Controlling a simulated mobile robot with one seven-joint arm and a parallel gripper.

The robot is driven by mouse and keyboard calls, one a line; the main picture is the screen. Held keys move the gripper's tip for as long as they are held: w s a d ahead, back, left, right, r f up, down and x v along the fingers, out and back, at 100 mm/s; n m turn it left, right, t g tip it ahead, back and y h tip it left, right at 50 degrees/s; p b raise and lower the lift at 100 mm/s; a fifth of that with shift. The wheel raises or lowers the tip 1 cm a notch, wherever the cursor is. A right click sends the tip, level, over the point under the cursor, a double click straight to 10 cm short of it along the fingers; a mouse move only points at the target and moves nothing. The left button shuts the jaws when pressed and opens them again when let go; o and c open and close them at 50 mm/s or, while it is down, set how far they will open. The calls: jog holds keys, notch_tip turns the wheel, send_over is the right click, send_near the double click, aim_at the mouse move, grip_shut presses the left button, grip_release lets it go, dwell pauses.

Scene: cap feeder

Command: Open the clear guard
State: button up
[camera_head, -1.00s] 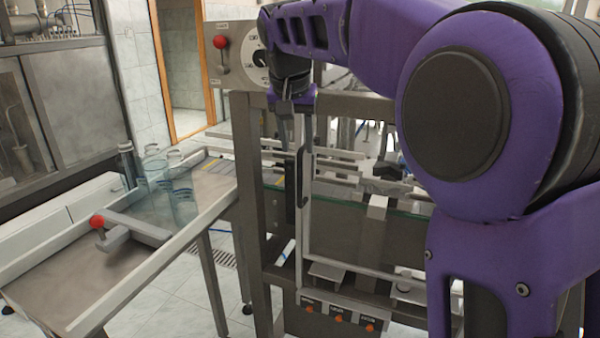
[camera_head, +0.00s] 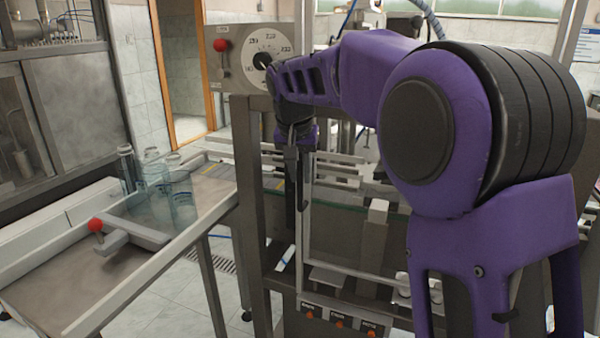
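The clear guard is a see-through panel in a thin pale frame (camera_head: 301,258) on the front of the machine. Its left upright and lower edge show; my arm covers much of its upper right. A dark upright handle (camera_head: 300,188) shows at the guard's left edge. My gripper (camera_head: 296,160) points down at the upper part of this handle, overlapping it in the picture. The fingers are small and dark against the handle, so I cannot tell whether they touch it or are closed on it.
A dial panel with a red knob (camera_head: 221,45) stands above the guard. A metal side table (camera_head: 60,290) with clear jars (camera_head: 182,207) and a red-knobbed lever (camera_head: 96,225) is at left. Buttons (camera_head: 340,323) sit below the guard. A steel post (camera_head: 250,200) stands just left of the guard.

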grip_shut()
dwell(1.1)
